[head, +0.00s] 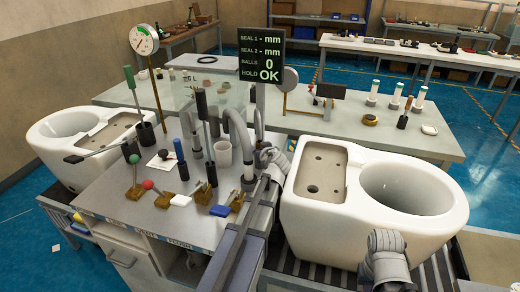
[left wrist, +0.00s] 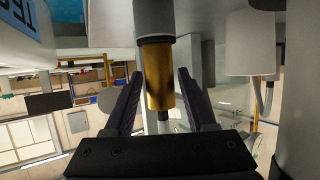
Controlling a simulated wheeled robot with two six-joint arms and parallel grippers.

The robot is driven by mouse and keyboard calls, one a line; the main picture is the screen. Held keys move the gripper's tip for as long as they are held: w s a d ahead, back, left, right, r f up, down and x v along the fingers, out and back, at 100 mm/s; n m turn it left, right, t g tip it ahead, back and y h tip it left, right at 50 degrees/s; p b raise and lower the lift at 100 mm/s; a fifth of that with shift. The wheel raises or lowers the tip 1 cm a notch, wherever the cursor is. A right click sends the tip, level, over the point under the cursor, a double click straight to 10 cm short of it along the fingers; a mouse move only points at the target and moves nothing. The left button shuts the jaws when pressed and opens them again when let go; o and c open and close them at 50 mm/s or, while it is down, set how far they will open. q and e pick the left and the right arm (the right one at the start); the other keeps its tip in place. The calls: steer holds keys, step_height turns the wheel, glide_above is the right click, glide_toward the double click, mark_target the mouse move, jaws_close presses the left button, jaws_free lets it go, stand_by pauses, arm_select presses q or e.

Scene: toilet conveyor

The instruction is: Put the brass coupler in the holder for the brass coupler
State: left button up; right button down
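The brass coupler is a gold-coloured cylinder (left wrist: 158,75) in the left wrist view, in line with a grey cylinder (left wrist: 154,18) at one end and a thin dark rod at the other. My left gripper (left wrist: 159,78) has its two dark fingers on either side of the coupler, with narrow gaps showing between fingers and brass. In the head view my left gripper (head: 267,156) is by the bent grey pipes at the bench's right edge; its fingertips and the coupler cannot be made out there. I cannot tell which fixture is the coupler's holder. My right gripper is out of view.
Several levers and tools crowd the grey bench (head: 165,215). A white toilet (head: 325,215) is close on the right, another (head: 60,135) on the left.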

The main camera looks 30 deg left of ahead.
arm_select(q)
steer(key=shift+o, duration=0.8)
steer(key=shift+r, duration=0.25)
steer(key=p+v, duration=0.5)
steer(key=v, duration=0.7)
steer(key=shift+f, duration=0.1)
